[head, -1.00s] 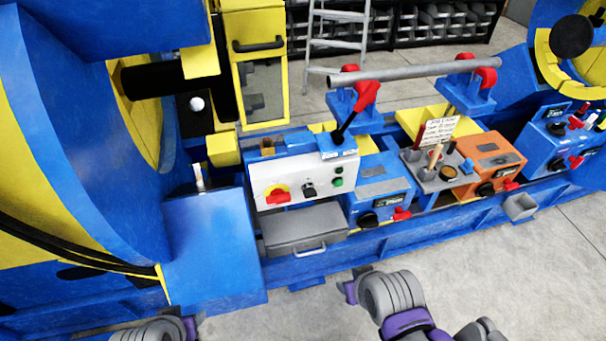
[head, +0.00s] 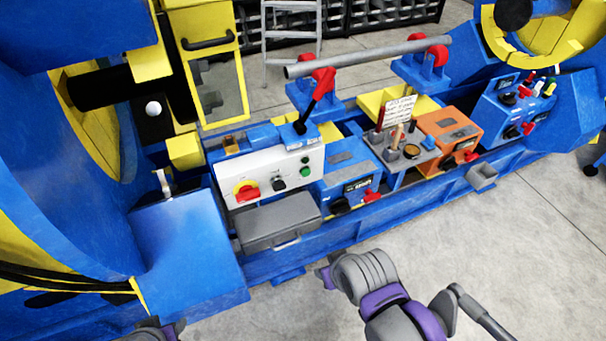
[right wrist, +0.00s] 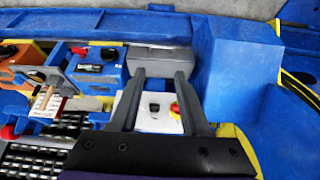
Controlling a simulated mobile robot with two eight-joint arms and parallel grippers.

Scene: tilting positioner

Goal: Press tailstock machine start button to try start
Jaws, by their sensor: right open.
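A blue box (head: 520,110) at the right carries several small knobs and levers. I cannot tell which control is the tailstock start button. My right gripper (head: 326,273) is in front of the machine, below the panel in the head view. In the right wrist view its two fingers (right wrist: 158,75) are apart and empty, with the white panel beyond them. My left gripper (head: 172,328) barely shows at the bottom edge; its fingers are unclear.
A grey case (head: 278,221) juts out below the panel. A blue housing (head: 185,245) is to the left. Bare floor (head: 520,260) lies at the front right.

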